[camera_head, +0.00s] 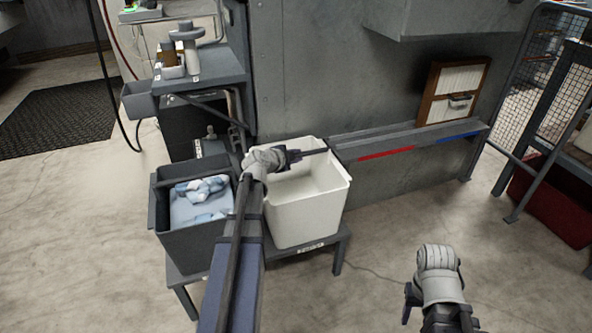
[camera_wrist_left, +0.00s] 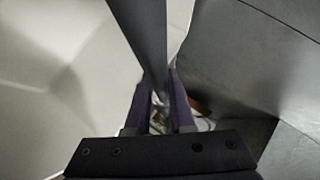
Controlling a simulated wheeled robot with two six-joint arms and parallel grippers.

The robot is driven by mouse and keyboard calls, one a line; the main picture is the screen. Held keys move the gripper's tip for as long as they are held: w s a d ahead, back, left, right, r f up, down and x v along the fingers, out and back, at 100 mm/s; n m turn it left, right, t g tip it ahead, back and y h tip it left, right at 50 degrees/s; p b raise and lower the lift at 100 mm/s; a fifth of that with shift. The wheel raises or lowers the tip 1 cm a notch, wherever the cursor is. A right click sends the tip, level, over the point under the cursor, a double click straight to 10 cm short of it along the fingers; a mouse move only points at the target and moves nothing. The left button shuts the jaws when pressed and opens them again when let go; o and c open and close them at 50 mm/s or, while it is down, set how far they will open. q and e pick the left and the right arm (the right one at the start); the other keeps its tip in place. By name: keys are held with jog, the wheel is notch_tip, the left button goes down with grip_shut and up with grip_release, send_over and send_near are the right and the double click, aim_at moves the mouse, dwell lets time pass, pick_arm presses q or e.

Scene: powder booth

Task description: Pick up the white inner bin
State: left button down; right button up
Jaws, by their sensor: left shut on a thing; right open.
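The white inner bin (camera_head: 305,215) stands upright and looks empty, at the middle of the head view. Its pale inside fills the left of the left wrist view (camera_wrist_left: 50,80). My left arm reaches over the bin, and my left gripper (camera_head: 322,151) is at its far rim, near the back right corner. In the left wrist view the fingers (camera_wrist_left: 160,105) are shut on a thin grey-looking edge beside the bin's inside, which appears to be its rim. My right gripper (camera_head: 440,318) is open and empty, low at the right, away from the bin.
A dark grey bin (camera_head: 190,238) with blue and white cloths stands close left of the white bin. Both are on a low grey stand (camera_head: 338,240). A ledge (camera_head: 400,142) with red and blue strips runs behind to the right. Floor at the front right is clear.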

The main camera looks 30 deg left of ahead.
pick_arm(q)
notch_tip(320, 180, up, 10)
jog(key=p, duration=0.9)
jog(key=shift+p, duration=0.3)
jog(key=shift+r, duration=0.1)
